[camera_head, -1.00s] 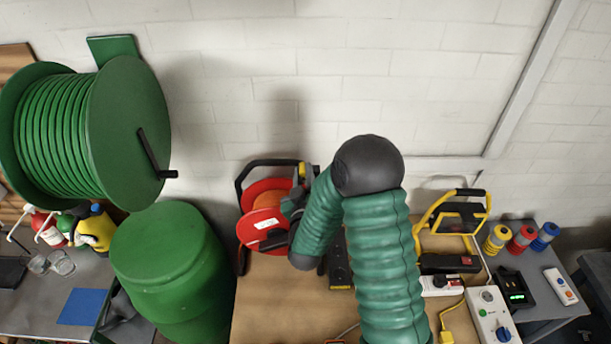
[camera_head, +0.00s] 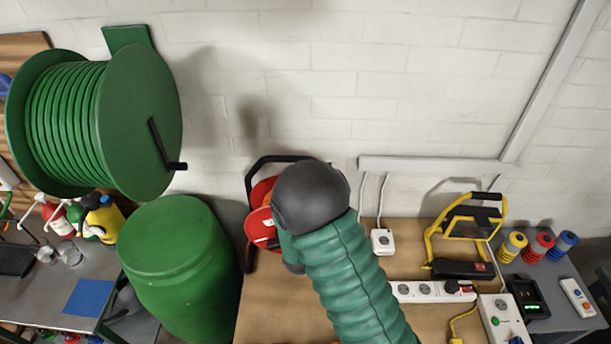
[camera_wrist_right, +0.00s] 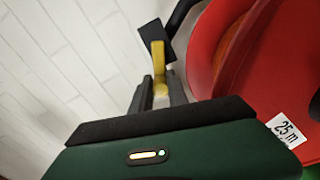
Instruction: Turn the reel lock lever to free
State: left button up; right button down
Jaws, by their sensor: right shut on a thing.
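The red cable reel (camera_head: 258,222) stands on the workbench near the wall, in a black frame. My own arm covers most of it in the head view. In the right wrist view its red disc (camera_wrist_right: 222,45) fills the upper right. The yellow lock lever (camera_wrist_right: 158,56) points up beside the disc, with a dark block behind its top. My right gripper (camera_wrist_right: 160,88) is shut on the lever's lower part, one finger on each side. In the head view this gripper and the lever are hidden behind my arm's dark joint. My left gripper is not in view.
A green drum (camera_head: 178,265) stands left of the workbench (camera_head: 285,300), with a large green hose reel (camera_head: 140,120) on the wall above. White power strips (camera_head: 430,291) and a yellow-framed work lamp (camera_head: 465,228) are at the right. The bench between has free room.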

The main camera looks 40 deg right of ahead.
jog(key=shift+a+f+n, duration=0.1)
jog(key=shift+n, duration=0.4)
jog(key=shift+f, duration=0.15)
jog(key=c, duration=1.4)
grip_release()
jog(key=shift+a, duration=0.1)
jog(key=shift+o, duration=0.5)
jog(key=shift+a, duration=0.1)
